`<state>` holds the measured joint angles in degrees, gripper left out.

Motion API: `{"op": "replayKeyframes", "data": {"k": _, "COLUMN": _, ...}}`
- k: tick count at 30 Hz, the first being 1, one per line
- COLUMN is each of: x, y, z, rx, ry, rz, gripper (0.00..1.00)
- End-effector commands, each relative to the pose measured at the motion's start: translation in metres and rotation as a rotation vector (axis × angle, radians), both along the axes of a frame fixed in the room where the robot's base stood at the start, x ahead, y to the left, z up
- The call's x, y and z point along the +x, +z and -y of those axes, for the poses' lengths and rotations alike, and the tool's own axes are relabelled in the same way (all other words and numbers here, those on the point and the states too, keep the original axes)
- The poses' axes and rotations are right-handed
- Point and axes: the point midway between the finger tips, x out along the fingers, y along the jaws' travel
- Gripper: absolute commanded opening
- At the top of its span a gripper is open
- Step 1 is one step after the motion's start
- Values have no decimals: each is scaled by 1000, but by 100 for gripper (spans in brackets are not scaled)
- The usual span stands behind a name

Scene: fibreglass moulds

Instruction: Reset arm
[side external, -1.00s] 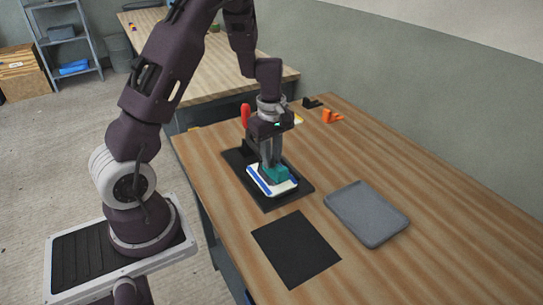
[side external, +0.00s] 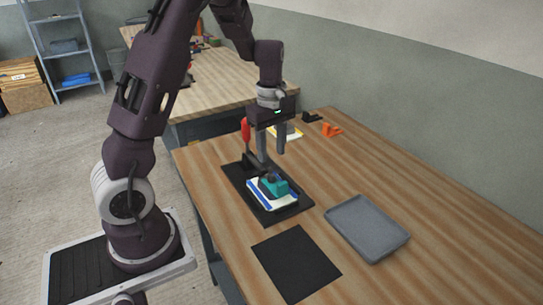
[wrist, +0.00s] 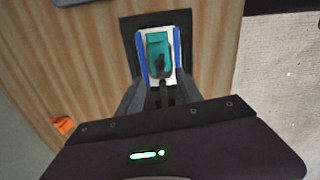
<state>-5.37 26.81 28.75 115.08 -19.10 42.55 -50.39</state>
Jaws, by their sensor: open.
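My gripper (side external: 271,152) is open and empty above the black mat in the side view; its two fingers point down and stand apart. In the wrist view my gripper (wrist: 163,92) has its fingers on either side of the near end of the teal piece. Below it, a teal block (side external: 274,186) with a dark knob or handle sits on a white and blue piece (side external: 283,202). These rest on a black mat or base (side external: 237,179). The teal block also shows in the wrist view (wrist: 155,40), on the white and blue piece (wrist: 176,38).
A grey tray (side external: 366,229) lies to the right and a black square sheet (side external: 296,264) in front. A red upright item (side external: 245,130) stands behind the base. An orange item (side external: 331,130) and a black item (side external: 311,117) lie at the back. The table's right side is clear.

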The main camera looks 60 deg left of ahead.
Motion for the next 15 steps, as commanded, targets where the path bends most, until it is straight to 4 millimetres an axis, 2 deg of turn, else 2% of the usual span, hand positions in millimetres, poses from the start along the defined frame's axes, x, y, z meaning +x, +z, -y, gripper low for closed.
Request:
{"op": "replayKeyframes", "data": {"k": 5, "x": 0, "y": 2, "z": 2, "rx": -2, "ry": -8, "rz": 4, "gripper": 43}}
{"op": "replayKeyframes", "data": {"k": 7, "x": -2, "y": 16, "z": 14, "rx": -14, "ry": -74, "rz": 33, "gripper": 43}}
{"op": "replayKeyframes", "data": {"k": 8, "x": -5, "y": 27, "z": 24, "rx": -22, "ry": -128, "rz": 56, "gripper": 43}}
{"op": "replayKeyframes", "data": {"k": 11, "x": -28, "y": 79, "z": 71, "rx": -33, "ry": -434, "rz": 164, "gripper": 43}}
{"op": "replayKeyframes", "data": {"k": 12, "x": -45, "y": 99, "z": 91, "rx": -20, "ry": -586, "rz": 211, "gripper": 43}}
{"op": "replayKeyframes", "data": {"k": 14, "x": -73, "y": 123, "z": 118, "rx": 22, "ry": -814, "rz": 275, "gripper": 43}}
{"op": "replayKeyframes", "data": {"k": 15, "x": -93, "y": 135, "z": 132, "rx": 62, "ry": -962, "rz": 308, "gripper": 43}}
